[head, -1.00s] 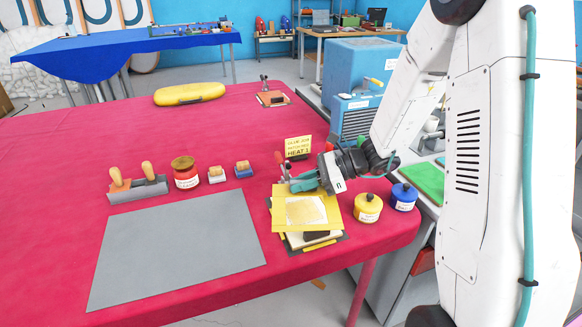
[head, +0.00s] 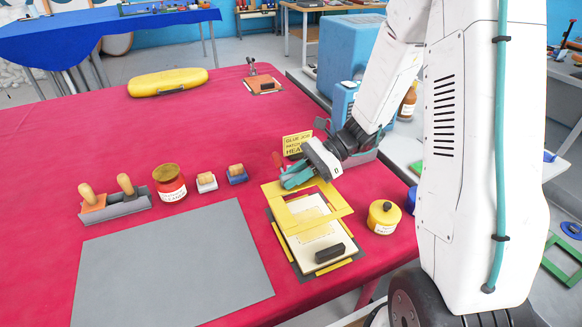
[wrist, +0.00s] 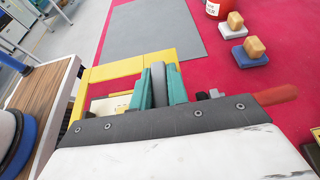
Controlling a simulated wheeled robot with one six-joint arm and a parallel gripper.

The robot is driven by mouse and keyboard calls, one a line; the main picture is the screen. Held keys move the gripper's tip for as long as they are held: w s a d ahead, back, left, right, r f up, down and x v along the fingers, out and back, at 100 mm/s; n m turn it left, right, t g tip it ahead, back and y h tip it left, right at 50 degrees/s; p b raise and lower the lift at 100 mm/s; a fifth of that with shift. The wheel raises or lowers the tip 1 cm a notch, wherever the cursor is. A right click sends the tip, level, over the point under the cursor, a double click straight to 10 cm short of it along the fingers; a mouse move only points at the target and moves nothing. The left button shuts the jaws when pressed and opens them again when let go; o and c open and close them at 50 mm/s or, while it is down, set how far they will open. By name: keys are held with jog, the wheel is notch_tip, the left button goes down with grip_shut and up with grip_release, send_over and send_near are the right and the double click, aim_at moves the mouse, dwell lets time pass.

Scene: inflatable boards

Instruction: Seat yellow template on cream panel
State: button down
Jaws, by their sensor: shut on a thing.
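The yellow template (head: 338,206) is a flat frame with a rectangular opening. My gripper (head: 296,180) is shut on its far left edge in the head view. The template lies over the far part of the cream panel (head: 308,246) and looks turned relative to it; I cannot tell whether they touch. The panel rests on a dark board (head: 284,256) with yellow strips along its edges. A black block (head: 329,253) sits on the panel's near end. In the wrist view the template (wrist: 118,69) extends from the teal fingers (wrist: 156,88), with a bit of panel (wrist: 103,105) below.
A yellow sign (head: 297,143) stands just behind my gripper. A yellow pot (head: 383,217) stands right of the panel, near the table edge. A grey mat (head: 170,265) lies left. A red-brown jar (head: 169,183) and small wooden-handled blocks stand behind the mat.

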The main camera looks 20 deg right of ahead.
aim_at(296, 205)
jog(key=shift+d+f, duration=0.15)
jog(key=shift+f, duration=0.55)
jog(key=shift+d+f, duration=0.15)
jog(key=shift+f, duration=2.45)
jog(key=shift+d+f, duration=0.1)
jog(key=shift+d, duration=0.05)
jog(key=shift+f, duration=0.5)
dwell(0.3)
jog(key=c, duration=0.8)
grip_release()
jog(key=shift+r, duration=0.1)
